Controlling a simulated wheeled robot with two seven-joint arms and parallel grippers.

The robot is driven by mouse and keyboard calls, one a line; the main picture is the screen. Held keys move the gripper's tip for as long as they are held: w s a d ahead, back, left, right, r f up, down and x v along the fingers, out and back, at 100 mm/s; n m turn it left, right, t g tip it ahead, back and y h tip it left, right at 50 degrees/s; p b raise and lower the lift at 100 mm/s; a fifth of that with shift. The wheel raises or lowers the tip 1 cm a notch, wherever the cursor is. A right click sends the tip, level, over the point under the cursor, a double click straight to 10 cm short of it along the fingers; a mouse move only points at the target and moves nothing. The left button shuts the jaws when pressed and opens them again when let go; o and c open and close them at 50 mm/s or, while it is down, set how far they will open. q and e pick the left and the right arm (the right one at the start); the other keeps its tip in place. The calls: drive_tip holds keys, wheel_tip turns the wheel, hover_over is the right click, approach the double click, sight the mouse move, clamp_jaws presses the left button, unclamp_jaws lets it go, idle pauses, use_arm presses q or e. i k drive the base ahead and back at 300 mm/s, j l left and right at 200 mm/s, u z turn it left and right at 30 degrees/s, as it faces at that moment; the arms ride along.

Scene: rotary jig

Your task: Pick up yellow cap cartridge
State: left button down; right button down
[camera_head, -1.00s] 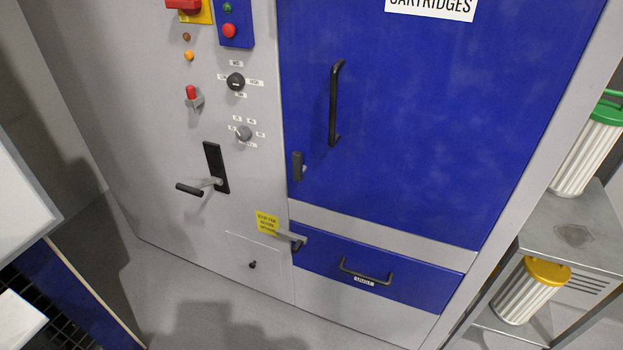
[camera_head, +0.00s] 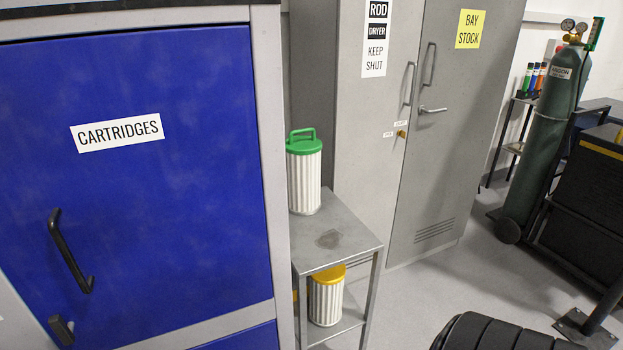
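The yellow cap cartridge (camera_head: 327,297) stands upright on the lower shelf of a small metal rack, in the lower middle of the head view. It has a white pleated body and a yellow cap. The rack's top shelf overhangs it and a front leg stands to its right. A similar cartridge with a green cap and handle (camera_head: 304,172) stands on the top shelf (camera_head: 341,236). Part of another yellowish thing shows at the left edge of the lower shelf, mostly hidden. Neither gripper is in view.
A blue door labelled CARTRIDGES (camera_head: 150,200) with a black handle (camera_head: 70,252) is shut to the left of the rack. A grey cabinet (camera_head: 440,140) stands behind. A green gas cylinder (camera_head: 548,135) stands at right. A black ribbed object (camera_head: 500,333) is at the bottom. Floor is clear right of the rack.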

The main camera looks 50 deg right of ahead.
sight(326, 287)
drive_tip(key=z, duration=1.6)
drive_tip(key=i+l, duration=0.15)
drive_tip(key=l, duration=0.25)
drive_tip(key=i+l, duration=0.2)
drive_tip(key=l, duration=0.15)
drive_tip(key=i+l+z, duration=0.1)
drive_tip(key=l, duration=0.3)
